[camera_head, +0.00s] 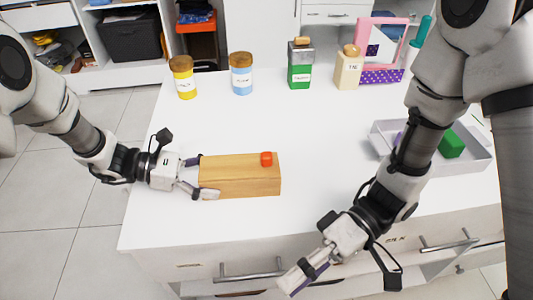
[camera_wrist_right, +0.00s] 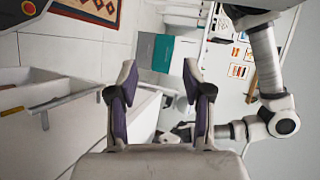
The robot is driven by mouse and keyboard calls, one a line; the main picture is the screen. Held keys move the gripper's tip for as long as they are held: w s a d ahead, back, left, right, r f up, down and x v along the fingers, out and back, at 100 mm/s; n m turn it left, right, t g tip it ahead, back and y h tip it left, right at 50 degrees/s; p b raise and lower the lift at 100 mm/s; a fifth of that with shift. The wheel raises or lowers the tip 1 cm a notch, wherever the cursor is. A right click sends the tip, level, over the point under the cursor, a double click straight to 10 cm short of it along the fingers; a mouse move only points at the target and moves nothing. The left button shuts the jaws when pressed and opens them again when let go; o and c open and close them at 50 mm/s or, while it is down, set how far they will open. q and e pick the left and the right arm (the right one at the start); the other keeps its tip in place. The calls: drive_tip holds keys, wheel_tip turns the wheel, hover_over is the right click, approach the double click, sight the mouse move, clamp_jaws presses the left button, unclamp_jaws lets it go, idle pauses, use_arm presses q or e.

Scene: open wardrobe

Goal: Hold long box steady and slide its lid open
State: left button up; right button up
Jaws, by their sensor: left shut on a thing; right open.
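A long wooden box (camera_head: 235,184) lies on the white table, its lid on top. A small red knob (camera_head: 266,159) sits on the lid near the box's right end. My left gripper (camera_head: 204,177) is shut on the left end of the box, one finger at the far side and one at the near side. My right gripper (camera_head: 305,277) is low at the table's front edge, apart from the box. In the right wrist view its fingers (camera_wrist_right: 160,95) are spread with nothing between them. The box is not seen in that view.
Several labelled containers, including a yellow jar (camera_head: 183,78) and a blue jar (camera_head: 241,75), stand along the table's back. A grey tray (camera_head: 480,163) with a green block (camera_head: 451,144) is at the right, partly behind my right arm. The table around the box is clear.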

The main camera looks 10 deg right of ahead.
wheel_tip(320, 180, up, 3)
drive_tip(key=s+d+n+g, duration=0.1)
drive_tip(key=s+n+g, duration=0.1)
drive_tip(key=n+t, duration=0.9)
approach(271, 154)
drive_tip(key=shift+y, duration=0.3)
drive_tip(key=x, duration=1.1)
drive_tip(key=shift+d+f, duration=0.1)
drive_tip(key=shift+f, duration=0.15)
clamp_jaws()
